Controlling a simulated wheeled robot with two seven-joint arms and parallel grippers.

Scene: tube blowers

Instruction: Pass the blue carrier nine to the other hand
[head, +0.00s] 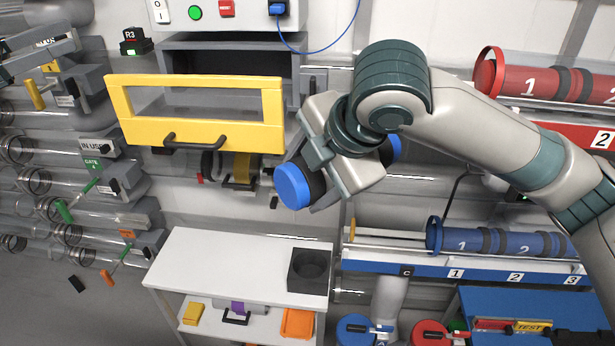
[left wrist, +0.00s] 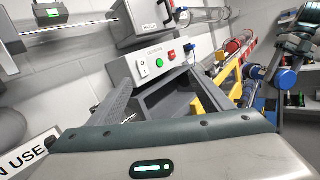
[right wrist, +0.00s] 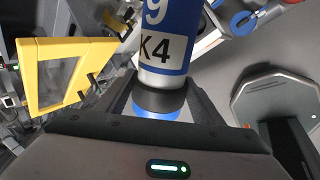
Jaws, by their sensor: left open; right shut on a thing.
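The blue carrier nine (right wrist: 175,20), marked 9 and K4, is held near its dark-banded end in my right gripper (right wrist: 163,92). In the head view the carrier (head: 291,186) lies tilted across the jaws, with a blue end out on each side. The carrier also shows at the far right of the left wrist view (left wrist: 288,79), well apart from my left gripper.
The yellow door frame (head: 200,134) stands out from the grey box. A white table (head: 225,262) with a dark socket block (head: 309,270) is below. A blue rack (head: 400,267) holds another blue carrier (head: 500,241). Clear tubes line the left wall.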

